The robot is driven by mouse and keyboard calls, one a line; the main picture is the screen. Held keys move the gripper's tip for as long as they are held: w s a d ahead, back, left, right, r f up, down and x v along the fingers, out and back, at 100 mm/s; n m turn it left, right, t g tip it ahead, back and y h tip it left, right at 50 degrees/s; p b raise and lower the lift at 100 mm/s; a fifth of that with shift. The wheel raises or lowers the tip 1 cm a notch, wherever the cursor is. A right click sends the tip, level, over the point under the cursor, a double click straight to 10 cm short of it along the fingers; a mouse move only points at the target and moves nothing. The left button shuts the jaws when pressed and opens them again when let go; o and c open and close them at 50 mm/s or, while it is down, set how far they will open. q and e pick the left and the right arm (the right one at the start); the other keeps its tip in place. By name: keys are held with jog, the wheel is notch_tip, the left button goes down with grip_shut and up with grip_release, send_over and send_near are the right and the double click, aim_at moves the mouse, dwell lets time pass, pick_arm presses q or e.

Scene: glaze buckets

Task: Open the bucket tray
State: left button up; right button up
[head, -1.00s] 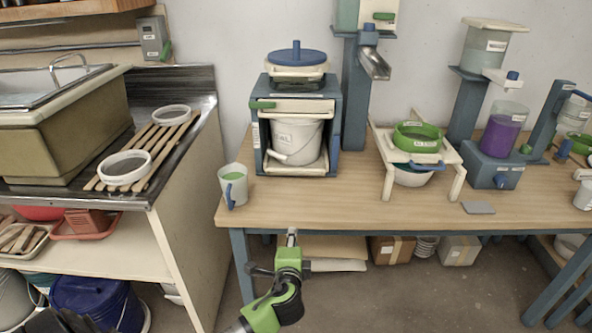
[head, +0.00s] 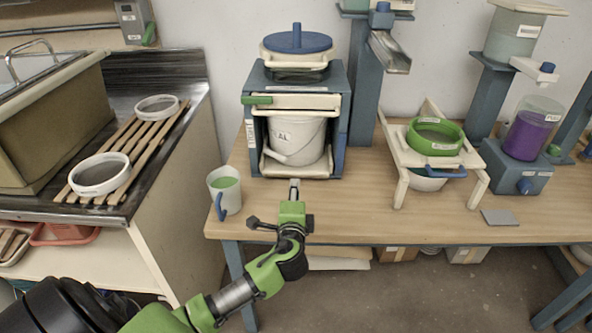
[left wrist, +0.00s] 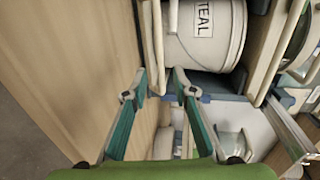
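The bucket tray (head: 325,170) is a cream, shallow tray at the bottom of a blue-framed cabinet (head: 341,125) on the bench. A white bucket (head: 303,140) stands on it. In the left wrist view the bucket (left wrist: 203,35) is labelled TEAL, and the tray's pale front edge (left wrist: 155,45) runs just ahead of my fingers. My left gripper (head: 294,184) is just in front of the tray's front edge. In the left wrist view its two fingers (left wrist: 160,78) are apart, with no clear hold on anything. Whether they touch the tray I cannot tell. My right gripper is not in view.
A mug with green liquid (head: 225,192) stands on the bench left of the cabinet, close to my left arm. A white stand with a green sieve (head: 436,137) is to the right. The bench between them is mostly clear.

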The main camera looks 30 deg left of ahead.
aim_at(296, 174)
pick_arm(q)
jog(key=x, duration=0.5)
jog(key=shift+w+a, duration=0.2)
jog(key=x, duration=0.4)
jog(key=shift+w+f, duration=0.1)
jog(key=shift+x, duration=0.75)
jog(key=shift+w+a+f, duration=0.15)
jog(key=shift+w+a, duration=0.05)
jog(key=shift+w, duration=0.05)
grip_shut()
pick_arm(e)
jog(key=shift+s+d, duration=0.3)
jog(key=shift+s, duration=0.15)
